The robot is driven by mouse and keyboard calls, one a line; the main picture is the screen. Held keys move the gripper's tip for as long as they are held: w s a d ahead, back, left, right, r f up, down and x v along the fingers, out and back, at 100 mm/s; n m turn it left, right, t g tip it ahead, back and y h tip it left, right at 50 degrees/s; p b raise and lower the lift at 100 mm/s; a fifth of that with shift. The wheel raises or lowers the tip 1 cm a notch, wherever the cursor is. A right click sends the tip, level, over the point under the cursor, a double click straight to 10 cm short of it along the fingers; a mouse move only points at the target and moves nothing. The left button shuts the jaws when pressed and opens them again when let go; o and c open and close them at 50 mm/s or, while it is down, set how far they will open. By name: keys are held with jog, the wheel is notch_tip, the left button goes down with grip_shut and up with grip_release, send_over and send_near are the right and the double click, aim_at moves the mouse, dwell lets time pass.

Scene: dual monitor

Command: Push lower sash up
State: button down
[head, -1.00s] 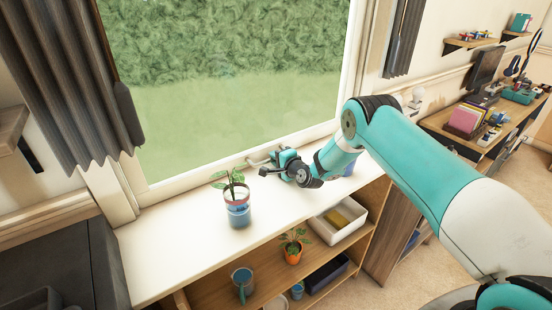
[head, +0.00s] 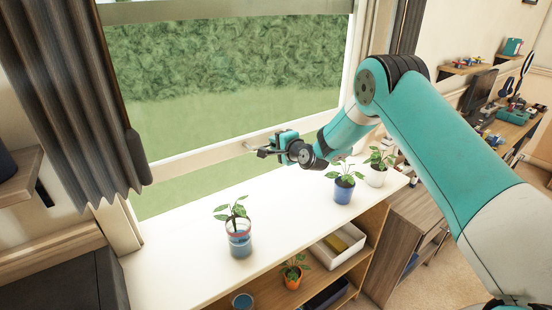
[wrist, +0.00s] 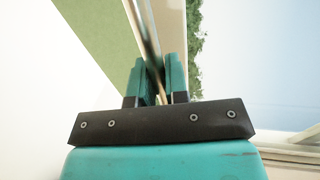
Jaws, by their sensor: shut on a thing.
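The lower sash (head: 195,161) stands raised, with an open gap showing green grass between its bottom rail and the white sill. My gripper (head: 262,150) is at the right part of that rail, shut on the sash handle (head: 250,146). In the wrist view, my gripper's teal fingers (wrist: 160,84) close around a thin metallic bar, the handle (wrist: 152,48), beside the pale rail (wrist: 172,35). The handle's far end is hard to make out behind the gripper in the head view.
A dark curtain (head: 75,100) hangs at left. Shelves with pots and a white bin (head: 338,247) lie below.

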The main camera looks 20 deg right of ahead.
aim_at(267, 125)
notch_tip(267, 125, up, 5)
jog(key=shift+r+p, duration=0.2)
jog(key=shift+p, duration=0.25)
jog(key=c, duration=1.1)
grip_release()
jog(key=shift+c, duration=0.2)
jog(key=b+v, duration=0.7)
jog(key=v, duration=1)
jog(key=shift+s, duration=0.2)
